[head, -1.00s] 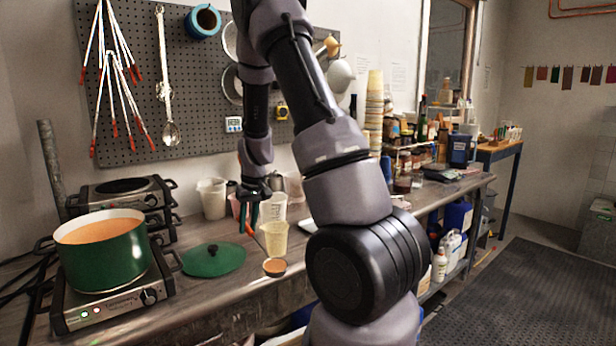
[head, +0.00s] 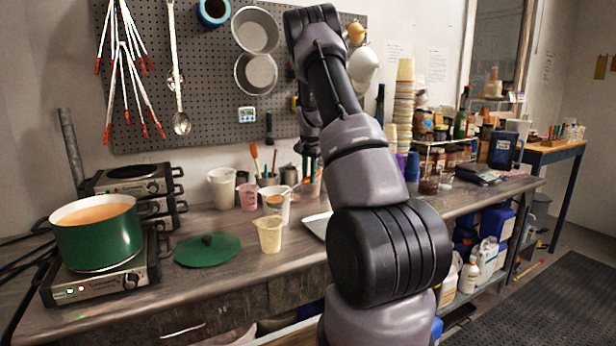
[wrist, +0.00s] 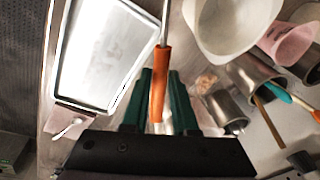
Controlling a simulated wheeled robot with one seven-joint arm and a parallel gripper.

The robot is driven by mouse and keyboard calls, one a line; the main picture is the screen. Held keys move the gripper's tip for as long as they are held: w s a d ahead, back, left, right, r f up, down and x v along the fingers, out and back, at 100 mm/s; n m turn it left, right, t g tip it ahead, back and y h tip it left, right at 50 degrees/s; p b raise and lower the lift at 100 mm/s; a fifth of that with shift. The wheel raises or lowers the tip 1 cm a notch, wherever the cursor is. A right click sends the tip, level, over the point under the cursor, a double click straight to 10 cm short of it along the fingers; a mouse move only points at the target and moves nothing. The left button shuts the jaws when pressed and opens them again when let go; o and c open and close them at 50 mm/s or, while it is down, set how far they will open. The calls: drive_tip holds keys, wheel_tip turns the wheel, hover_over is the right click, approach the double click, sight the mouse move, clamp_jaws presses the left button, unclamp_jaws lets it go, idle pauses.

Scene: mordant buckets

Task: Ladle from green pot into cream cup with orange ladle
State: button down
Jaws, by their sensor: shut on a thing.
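The green pot (head: 97,240), with orange liquid in it, sits on the left hot plate in the head view. The cream cup (head: 270,235) stands upright on the bench right of the green lid. My gripper (wrist: 158,95) is shut on the orange handle of the orange ladle (wrist: 159,70). Its thin rod runs up out of the wrist view. In the head view the ladle's bowl (head: 275,200) looks brownish-orange inside and appears above and behind the cream cup, in front of a white container. Its exact distance from the cup is unclear. The cup is not clearly seen in the wrist view.
The green lid (head: 208,249) lies flat left of the cup. A white container (wrist: 230,22), a pink beaker (wrist: 291,40) and metal cans (wrist: 225,110) with brush handles stand close by. A pale tray (wrist: 100,55) lies beside the gripper. The bench front is clear.

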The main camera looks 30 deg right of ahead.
drive_tip(key=shift+s+a+f+h, duration=0.1)
drive_tip(key=shift+a+f+h, duration=0.15)
drive_tip(key=shift+f, duration=0.4)
drive_tip(key=shift+s+a+r+t+h, duration=0.2)
drive_tip(key=shift+a+r+t+h, duration=0.25)
drive_tip(key=shift+r, duration=0.6)
drive_tip(key=shift+s+a+r+t+h, duration=0.25)
drive_tip(key=shift+r+h, duration=0.35)
drive_tip(key=shift+r, duration=0.5)
drive_tip(key=shift+s+a+r+t+h, duration=0.15)
drive_tip(key=shift+a+r+t+h, duration=0.25)
drive_tip(key=shift+r, duration=0.65)
drive_tip(key=s+a+r+t+h, duration=0.2)
drive_tip(key=s+a+r+h, duration=0.2)
drive_tip(key=a, duration=0.3)
drive_tip(key=s+a+r+n+t+h, duration=0.1)
drive_tip(key=s+a+r+t+h, duration=0.2)
drive_tip(key=a+r+h, duration=0.2)
drive_tip(key=shift+s+a, duration=0.4)
drive_tip(key=shift+a, duration=0.7)
drive_tip(key=shift+r, duration=2.5)
